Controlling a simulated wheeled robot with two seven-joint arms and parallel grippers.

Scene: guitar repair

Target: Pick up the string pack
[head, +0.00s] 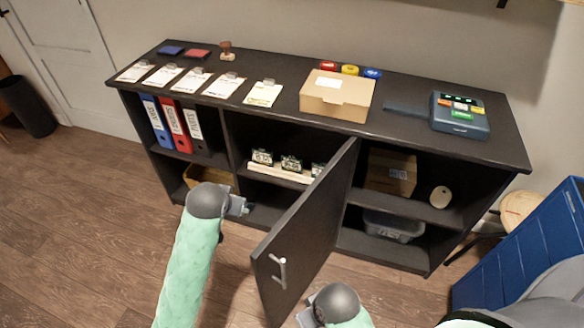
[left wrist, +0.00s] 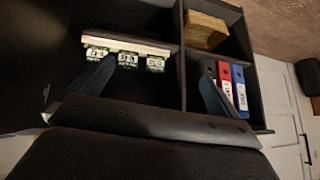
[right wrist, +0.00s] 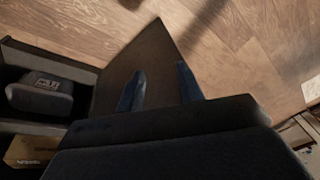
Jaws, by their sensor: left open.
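Small string packs with dark green and white fronts stand in a row on a pale wooden rack (head: 275,173) in the middle compartment of the dark shelf unit. The head view shows a left pack (head: 262,157), a middle pack (head: 291,163) and a right pack (head: 318,169), partly behind the open door. The packs (left wrist: 127,59) also show in the left wrist view. My left gripper (head: 242,205) is open and empty, in front of and below the rack; its fingers (left wrist: 158,72) are apart. My right gripper (right wrist: 160,69) is open and empty near the door.
The open cabinet door (head: 308,240) juts out between my arms, with a metal handle (head: 279,270). Binders (head: 172,125) stand in the left compartment. A cardboard box (head: 337,95) and a device (head: 460,114) sit on top. A blue bin (head: 530,245) stands at right.

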